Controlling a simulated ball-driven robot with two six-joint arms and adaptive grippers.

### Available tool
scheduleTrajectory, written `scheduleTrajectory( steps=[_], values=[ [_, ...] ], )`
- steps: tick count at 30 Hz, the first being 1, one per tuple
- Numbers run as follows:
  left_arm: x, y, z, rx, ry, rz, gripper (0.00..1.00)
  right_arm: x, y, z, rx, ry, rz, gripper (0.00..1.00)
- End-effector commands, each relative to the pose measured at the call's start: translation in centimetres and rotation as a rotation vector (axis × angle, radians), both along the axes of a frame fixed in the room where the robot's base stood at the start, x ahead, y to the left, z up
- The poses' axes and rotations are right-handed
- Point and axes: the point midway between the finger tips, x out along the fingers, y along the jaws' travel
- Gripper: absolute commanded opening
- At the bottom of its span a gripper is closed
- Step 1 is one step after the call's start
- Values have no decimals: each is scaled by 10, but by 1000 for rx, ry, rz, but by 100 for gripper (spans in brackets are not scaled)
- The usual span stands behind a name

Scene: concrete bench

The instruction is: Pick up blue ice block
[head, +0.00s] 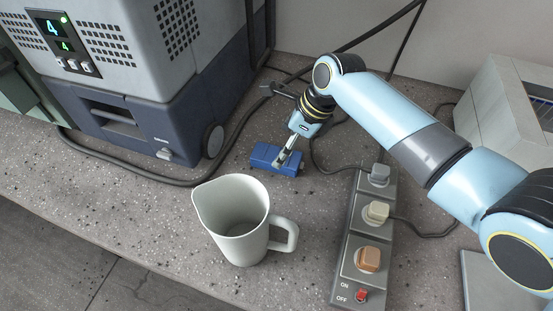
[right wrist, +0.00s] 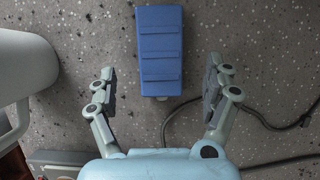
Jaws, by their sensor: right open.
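The blue ice block (head: 270,160) lies flat on the speckled concrete bench, behind the pitcher. In the right wrist view the ice block (right wrist: 160,50) shows ridges across its top and lies ahead of the fingers, centred between their lines. My right gripper (head: 289,158) is over the block in the head view, pointing down at it. In the right wrist view my right gripper (right wrist: 157,88) is open, its two fingers spread wider than the block, with nothing held. My left gripper is not in either view.
A pale pitcher (head: 232,213) stands in front of the block. A power strip (head: 347,271) with plugs and a red switch lies to the right. A grey and navy machine (head: 155,130) stands at the left. Black cables (head: 180,183) run across the bench.

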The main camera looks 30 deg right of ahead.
Motion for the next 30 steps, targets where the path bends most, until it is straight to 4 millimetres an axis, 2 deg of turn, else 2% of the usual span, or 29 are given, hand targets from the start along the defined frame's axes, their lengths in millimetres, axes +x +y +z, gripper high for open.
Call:
scheduleTrajectory(
  steps=[9,18,30],
  values=[
    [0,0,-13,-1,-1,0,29,13,11,-43,1,1,1,85],
    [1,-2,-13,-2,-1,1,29,15,12,-46,0,0,1,83],
    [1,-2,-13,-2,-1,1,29,14,12,-46,0,0,0,31]
  ],
)
